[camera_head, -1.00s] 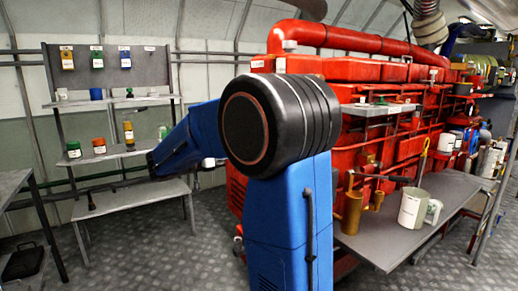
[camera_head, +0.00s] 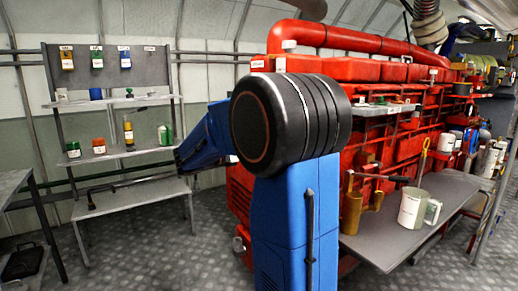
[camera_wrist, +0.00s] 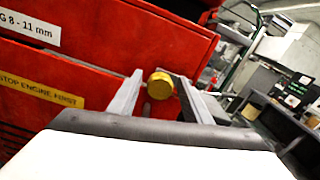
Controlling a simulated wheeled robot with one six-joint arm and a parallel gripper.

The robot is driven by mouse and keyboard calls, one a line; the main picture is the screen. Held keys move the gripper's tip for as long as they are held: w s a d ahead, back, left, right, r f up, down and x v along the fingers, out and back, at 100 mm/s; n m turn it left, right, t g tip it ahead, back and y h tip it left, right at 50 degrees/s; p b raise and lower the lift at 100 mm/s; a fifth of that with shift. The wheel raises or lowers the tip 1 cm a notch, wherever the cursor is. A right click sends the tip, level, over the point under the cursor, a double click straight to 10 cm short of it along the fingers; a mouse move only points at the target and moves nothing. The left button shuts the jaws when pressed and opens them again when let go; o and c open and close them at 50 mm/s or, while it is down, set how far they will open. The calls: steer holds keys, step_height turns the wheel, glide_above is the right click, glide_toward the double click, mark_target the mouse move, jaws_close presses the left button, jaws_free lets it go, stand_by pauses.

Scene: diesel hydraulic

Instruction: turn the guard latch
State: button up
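The guard latch appears to be a round yellow knob (camera_wrist: 160,85) on the front of a red panel (camera_wrist: 110,60) in the wrist view. The panel carries a yellow strip reading "STOP ENGINE FIRST" (camera_wrist: 40,92). My gripper (camera_wrist: 156,84) is open, with its two grey fingers apart on either side of the knob. A gap shows left of the knob; the right finger looks very close to it, and I cannot tell whether they touch. In the head view my own arm hides the gripper and the knob.
A red engine (camera_head: 385,85) fills the right of the head view. A grey bench (camera_head: 385,240) in front of it bears a white jug (camera_head: 411,207) and a brass-coloured part (camera_head: 351,212). Shelving (camera_head: 135,150) with jars stands left. A long dark bar (camera_head: 130,182) lies on its lowest shelf.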

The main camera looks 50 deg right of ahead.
steer(key=c, duration=0.8)
steer(key=shift+m, duration=0.4)
steer(key=m, duration=1.3)
steer(key=shift+m, duration=1.9)
